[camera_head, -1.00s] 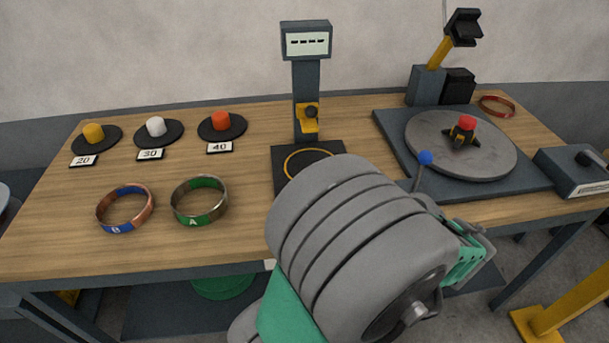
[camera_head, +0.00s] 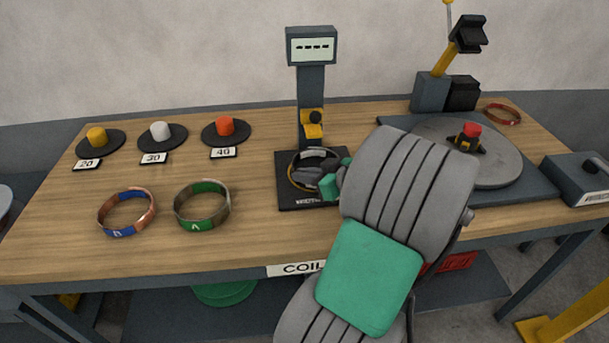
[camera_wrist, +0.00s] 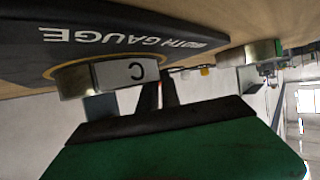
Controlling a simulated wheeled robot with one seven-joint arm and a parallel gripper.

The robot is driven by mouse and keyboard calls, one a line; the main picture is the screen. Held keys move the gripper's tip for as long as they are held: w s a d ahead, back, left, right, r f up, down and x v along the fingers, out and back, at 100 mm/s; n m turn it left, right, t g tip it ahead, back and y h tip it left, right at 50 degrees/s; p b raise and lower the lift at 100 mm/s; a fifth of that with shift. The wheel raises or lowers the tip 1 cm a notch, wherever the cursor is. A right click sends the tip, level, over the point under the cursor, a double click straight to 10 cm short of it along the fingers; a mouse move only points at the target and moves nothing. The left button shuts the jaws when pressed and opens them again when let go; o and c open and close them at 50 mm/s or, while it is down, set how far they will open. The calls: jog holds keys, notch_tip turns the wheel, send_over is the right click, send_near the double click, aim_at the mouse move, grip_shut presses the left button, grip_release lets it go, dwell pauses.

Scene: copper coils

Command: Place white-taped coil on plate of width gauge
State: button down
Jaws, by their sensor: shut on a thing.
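The width gauge (camera_head: 311,45) stands mid-table with a display showing dashes and a black base plate (camera_head: 290,199) with a yellow ring mark. The coil (camera_head: 315,154) is at the ring mark in the head view, partly hidden by my gripper (camera_head: 328,182). In the wrist view, which looks upside down, the coil's white tape (camera_wrist: 125,73) bears a C. The coil is against or very close to the plate (camera_wrist: 120,30); I cannot tell whether it fully rests on it. My gripper is shut on the coil's near side.
A blue-taped coil (camera_head: 126,229) and a green-taped coil (camera_head: 187,222) lie at left front. Pegs marked 20 (camera_head: 97,137), 30 (camera_head: 160,132) and 40 (camera_head: 225,126) stand behind. A turntable (camera_head: 500,174) is at right, with a red-brown coil (camera_head: 503,114) beyond it.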

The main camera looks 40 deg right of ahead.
jog(key=c, duration=1.5)
grip_release()
jog(key=p+v, duration=0.1)
jog(key=v, duration=1)
jog(key=shift+s+d+r+p, duration=0.15)
jog(key=shift+s+r+p, duration=0.1)
jog(key=shift+p, duration=0.1)
jog(key=shift+s, duration=0.2)
